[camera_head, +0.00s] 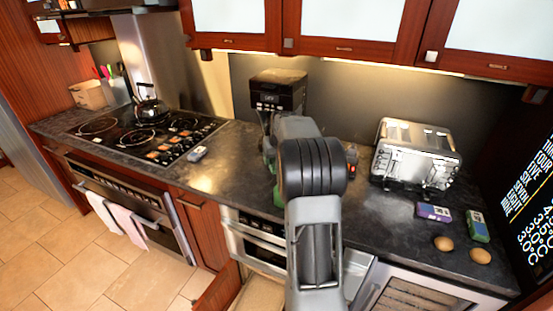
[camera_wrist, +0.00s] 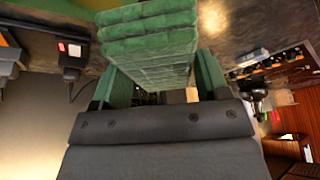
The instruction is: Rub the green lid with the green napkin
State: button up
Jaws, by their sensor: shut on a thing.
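A folded green napkin (camera_wrist: 150,38), in several thick layers, is between the two green fingers of my gripper (camera_wrist: 158,75) in the wrist view. My gripper is shut on it. In the head view my own arm hides most of the gripper, and only bits of green show beside it above the counter, in front of the coffee machine. I cannot make out the green lid in either view; it may be hidden behind my arm or the napkin. Whether the napkin touches anything below cannot be told.
A coffee machine (camera_head: 278,88) stands behind my arm. A toaster (camera_head: 414,155), a purple pack (camera_head: 433,212), a green pack (camera_head: 477,226) and two brown round items (camera_head: 443,243) are right. A kettle (camera_head: 148,106) and stove are left.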

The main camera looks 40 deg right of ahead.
jog(key=shift+r, duration=0.1)
jog(key=shift+r+p, duration=1.05)
jog(key=shift+r, duration=0.45)
jog(key=shift+f, duration=0.1)
